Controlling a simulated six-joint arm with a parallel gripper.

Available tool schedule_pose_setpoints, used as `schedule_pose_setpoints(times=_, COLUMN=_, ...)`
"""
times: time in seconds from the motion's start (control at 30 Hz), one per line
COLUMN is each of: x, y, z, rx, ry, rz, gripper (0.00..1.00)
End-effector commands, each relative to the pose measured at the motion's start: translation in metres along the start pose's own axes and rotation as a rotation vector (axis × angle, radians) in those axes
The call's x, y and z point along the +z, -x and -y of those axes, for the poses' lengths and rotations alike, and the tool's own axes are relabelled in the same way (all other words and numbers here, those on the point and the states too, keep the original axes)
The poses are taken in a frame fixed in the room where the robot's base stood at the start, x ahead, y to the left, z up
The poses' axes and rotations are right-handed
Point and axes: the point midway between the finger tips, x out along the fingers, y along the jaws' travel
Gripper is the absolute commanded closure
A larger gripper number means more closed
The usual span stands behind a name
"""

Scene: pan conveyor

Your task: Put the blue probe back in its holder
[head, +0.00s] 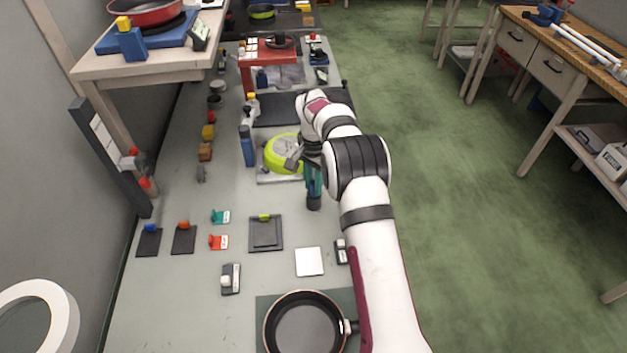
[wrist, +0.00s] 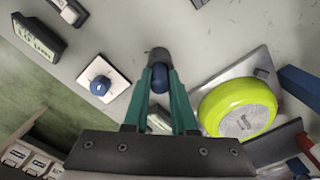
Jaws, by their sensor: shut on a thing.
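My gripper (head: 313,192) has teal fingers and points down over the table, just in front of the green pan. In the wrist view its fingers (wrist: 158,88) are closed on a dark blue rounded piece with a grey end, which I take as the blue probe (wrist: 158,76). In the head view a dark cylinder (head: 314,202) shows at the fingertips. A white square plate with a round blue knob (wrist: 98,87) lies left of the fingers in the wrist view. I cannot tell which thing is the probe's holder.
The lime green pan (head: 281,153) sits on a grey plate (wrist: 240,75) beside the gripper. A blue post (head: 248,148) stands to its left. Dark pads with blue (head: 149,242) and orange (head: 184,242) pieces lie at left. A black pan (head: 305,325) is in front.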

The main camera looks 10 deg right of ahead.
Motion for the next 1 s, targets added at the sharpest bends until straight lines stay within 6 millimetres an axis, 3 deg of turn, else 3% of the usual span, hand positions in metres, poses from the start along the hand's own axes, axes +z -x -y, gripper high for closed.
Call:
schedule_pose_setpoints(times=0.17, x=0.000, y=-0.004, z=0.000, rx=0.001, ry=-0.001, rz=0.001, gripper=1.00)
schedule_pose_setpoints(times=0.2, x=0.000, y=-0.005, z=0.000, rx=0.001, ry=-0.001, rz=0.001, gripper=0.73)
schedule_pose_setpoints(times=0.4, x=0.000, y=-0.005, z=0.000, rx=0.000, ry=-0.001, rz=0.000, gripper=0.40)
schedule_pose_setpoints(times=0.77, x=0.000, y=0.004, z=0.000, rx=-0.002, ry=0.000, rz=-0.002, gripper=0.40)
schedule_pose_setpoints(times=0.87, x=-0.001, y=0.023, z=0.001, rx=-0.003, ry=-0.001, rz=-0.003, gripper=0.40)
schedule_pose_setpoints(times=1.0, x=-0.001, y=0.064, z=0.001, rx=-0.004, ry=-0.001, rz=-0.004, gripper=0.40)
